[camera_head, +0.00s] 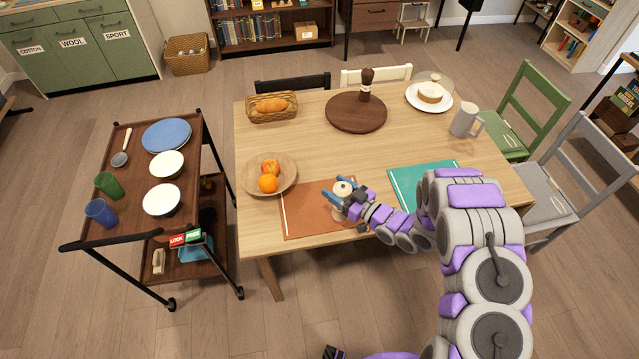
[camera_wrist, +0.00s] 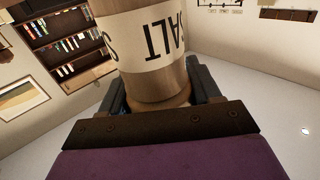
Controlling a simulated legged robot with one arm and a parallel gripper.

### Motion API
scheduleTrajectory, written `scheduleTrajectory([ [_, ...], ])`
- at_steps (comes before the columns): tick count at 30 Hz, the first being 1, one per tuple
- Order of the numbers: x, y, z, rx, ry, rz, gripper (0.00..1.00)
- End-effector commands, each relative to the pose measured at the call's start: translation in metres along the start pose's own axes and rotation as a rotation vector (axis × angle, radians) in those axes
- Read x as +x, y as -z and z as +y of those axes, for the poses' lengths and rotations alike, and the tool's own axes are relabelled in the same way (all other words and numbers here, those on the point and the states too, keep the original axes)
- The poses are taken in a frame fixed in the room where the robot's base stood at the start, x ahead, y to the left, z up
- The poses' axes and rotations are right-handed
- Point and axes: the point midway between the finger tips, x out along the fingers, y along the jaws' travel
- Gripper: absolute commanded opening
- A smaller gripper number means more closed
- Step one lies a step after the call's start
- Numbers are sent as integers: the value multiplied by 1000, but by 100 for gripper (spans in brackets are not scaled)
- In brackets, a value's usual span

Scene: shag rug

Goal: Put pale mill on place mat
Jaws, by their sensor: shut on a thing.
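The pale mill (camera_head: 343,188) is a light wooden mill with a white label. In the wrist view the pale mill (camera_wrist: 150,55) fills the top middle, and its label reads SALT upside down. My gripper (camera_head: 340,195) is shut on it; in the wrist view the fingers (camera_wrist: 165,95) sit on both sides of it. The mill is at the right part of the rust-brown place mat (camera_head: 305,212) near the table's front edge. I cannot tell whether its base touches the mat. A teal place mat (camera_head: 408,180) lies to the right, partly behind my arm.
A bowl of fruit (camera_head: 252,183) stands left of the mill. A dark mill (camera_head: 366,82) stands on a round brown board (camera_head: 345,115). The table's middle is clear.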

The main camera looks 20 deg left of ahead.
Motion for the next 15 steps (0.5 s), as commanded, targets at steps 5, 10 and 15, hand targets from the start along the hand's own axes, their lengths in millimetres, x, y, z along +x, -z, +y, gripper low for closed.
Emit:
scheduleTrajectory([
  [5,45,-4,5,-2,3,5,8],
  [10,75,-7,11,-2,2,3,8],
  [15,84,-7,15,0,-2,4,8],
])
